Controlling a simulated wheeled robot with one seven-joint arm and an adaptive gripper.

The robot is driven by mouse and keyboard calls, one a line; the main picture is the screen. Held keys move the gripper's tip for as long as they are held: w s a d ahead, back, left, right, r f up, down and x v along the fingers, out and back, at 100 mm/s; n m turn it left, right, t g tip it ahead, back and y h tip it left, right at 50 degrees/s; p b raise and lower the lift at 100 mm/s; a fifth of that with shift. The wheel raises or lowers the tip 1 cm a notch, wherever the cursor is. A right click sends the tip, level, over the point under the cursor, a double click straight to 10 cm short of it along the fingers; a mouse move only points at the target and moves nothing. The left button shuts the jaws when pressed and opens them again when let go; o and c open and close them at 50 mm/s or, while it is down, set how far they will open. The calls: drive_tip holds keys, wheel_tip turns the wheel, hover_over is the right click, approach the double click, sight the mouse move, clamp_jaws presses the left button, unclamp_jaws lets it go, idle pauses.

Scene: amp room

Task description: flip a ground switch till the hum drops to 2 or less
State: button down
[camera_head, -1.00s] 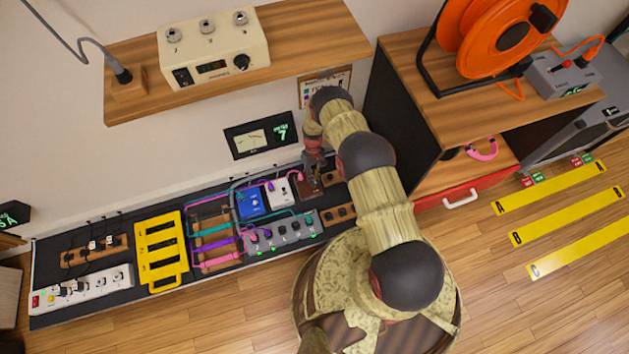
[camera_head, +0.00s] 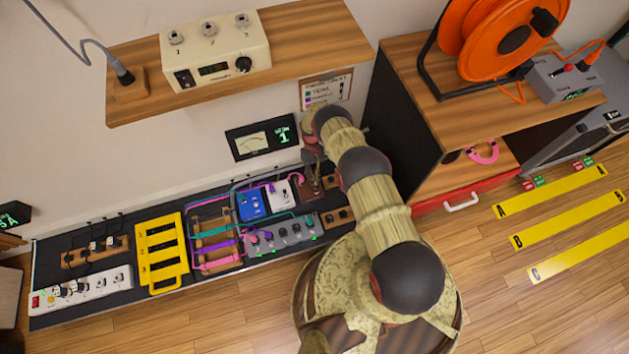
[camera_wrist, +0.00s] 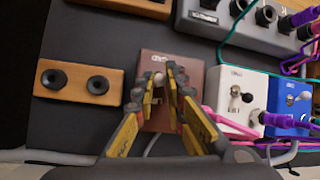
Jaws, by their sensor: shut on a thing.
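My gripper (camera_wrist: 163,82) is over the brown pedal (camera_wrist: 181,68) in the wrist view, its yellow-and-grey fingers shut around a small pale switch tip on the pedal's face. In the head view my gripper (camera_head: 312,160) is at the same brown pedal (camera_head: 308,190), partly hiding it. The hum meter (camera_head: 262,138) on the wall reads 1. A white pedal (camera_wrist: 240,92) with a small toggle and a blue pedal (camera_wrist: 288,102) with a toggle stand to the right of the brown one in the wrist view.
A wooden block with two black knobs (camera_wrist: 80,82) lies left of the brown pedal. A grey box with several knobs (camera_head: 283,237) and coloured cables lie close by. A shelf (camera_head: 300,45) overhangs behind, and a dark cabinet (camera_head: 405,110) stands to the right.

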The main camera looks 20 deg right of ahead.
drive_tip(key=c, duration=1.8)
unclamp_jaws()
drive_tip(key=shift+r, duration=0.1)
drive_tip(key=shift+r, duration=4.9)
drive_tip(key=shift+s, duration=0.1)
